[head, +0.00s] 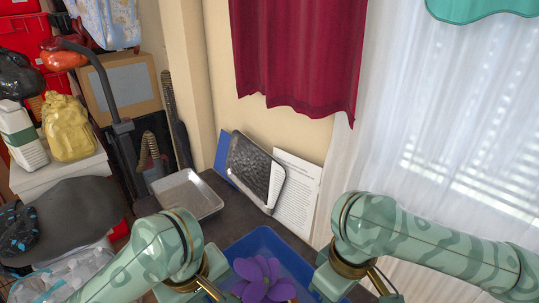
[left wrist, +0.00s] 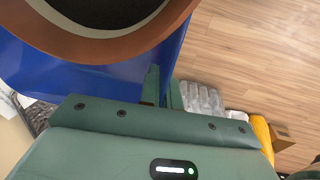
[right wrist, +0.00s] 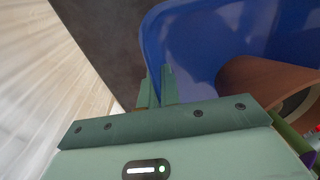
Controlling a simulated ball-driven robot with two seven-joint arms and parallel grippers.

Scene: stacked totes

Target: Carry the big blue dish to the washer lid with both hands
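The big blue dish (head: 272,240) is at the bottom middle of the head view, between my two grippers. A brown-rimmed round pot (left wrist: 135,42) is in it, and a purple flower (head: 262,280) shows above it. My left gripper (left wrist: 161,85) has its fingers close together on the dish's blue wall (left wrist: 120,85). My right gripper (right wrist: 157,88) is closed on the opposite side, at the blue wall (right wrist: 185,45). In the head view the fingertips are hidden. I cannot tell whether the dish rests on something, and I cannot make out a washer lid.
A dark tabletop (head: 222,226) lies behind the dish, with a metal tray (head: 187,194) on it. A dark panel (head: 249,166) and a printed sheet (head: 296,195) lean against the wall. A grey stool (head: 75,215) and clutter fill the left. White curtains hang right.

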